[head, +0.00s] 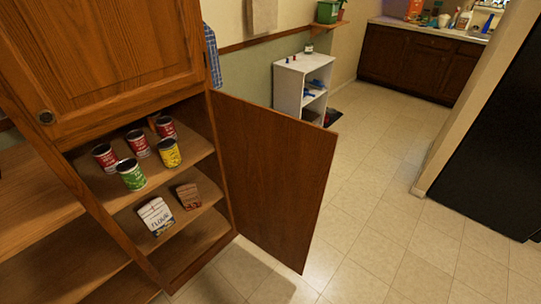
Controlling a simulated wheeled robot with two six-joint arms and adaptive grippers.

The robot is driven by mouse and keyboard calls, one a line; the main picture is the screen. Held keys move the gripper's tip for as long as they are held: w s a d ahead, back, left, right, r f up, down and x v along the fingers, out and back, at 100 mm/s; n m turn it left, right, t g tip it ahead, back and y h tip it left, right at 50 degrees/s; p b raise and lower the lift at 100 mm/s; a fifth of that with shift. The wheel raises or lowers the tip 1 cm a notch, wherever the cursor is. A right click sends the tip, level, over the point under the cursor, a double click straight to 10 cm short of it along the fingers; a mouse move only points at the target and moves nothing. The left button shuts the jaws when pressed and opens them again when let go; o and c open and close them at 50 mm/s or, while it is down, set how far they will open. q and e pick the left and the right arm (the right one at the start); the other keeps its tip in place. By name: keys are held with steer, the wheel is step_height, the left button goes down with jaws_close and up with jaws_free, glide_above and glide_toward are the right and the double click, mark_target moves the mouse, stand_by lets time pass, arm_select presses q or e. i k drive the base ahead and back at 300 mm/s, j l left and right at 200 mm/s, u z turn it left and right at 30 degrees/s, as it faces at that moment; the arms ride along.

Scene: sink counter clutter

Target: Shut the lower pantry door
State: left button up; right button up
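The lower pantry door (272,175) is a flat brown wooden panel in the middle of the head view. It stands wide open, hinged on the right side of the pantry opening and swung out to the right. The wooden pantry (222,222) is at the left, with its lower shelves exposed. Several cans, among them a green can (132,174) and a yellow can (169,152), stand on its upper visible shelf. A flour bag (156,216) and a brown package (188,196) are on the shelf below. Neither of my grippers is in view.
A white shelf unit (291,85) stands behind the open door. The tiled floor (385,215) is clear to the right. A wall end (470,110) and a black appliance (500,140) bound the right side.

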mark_target(276, 165)
steer(key=i+l+u, duration=0.3)
steer(key=l+u, duration=0.15)
steer(key=i+l+u, duration=0.2)
steer(key=l+u, duration=0.25)
steer(key=l, duration=0.3)
steer(key=i+l+u, duration=0.1)
steer(key=l+u, duration=0.3)
steer(key=l, duration=0.3)
steer(key=l+u, duration=0.45)
steer(key=l, duration=0.25)
steer(key=k+l+u, duration=0.15)
steer(key=l+u, duration=0.3)
steer(key=l, duration=0.3)
steer(key=k+l+u, duration=0.25)
steer(key=l+u, duration=0.2)
steer(key=l, duration=0.2)
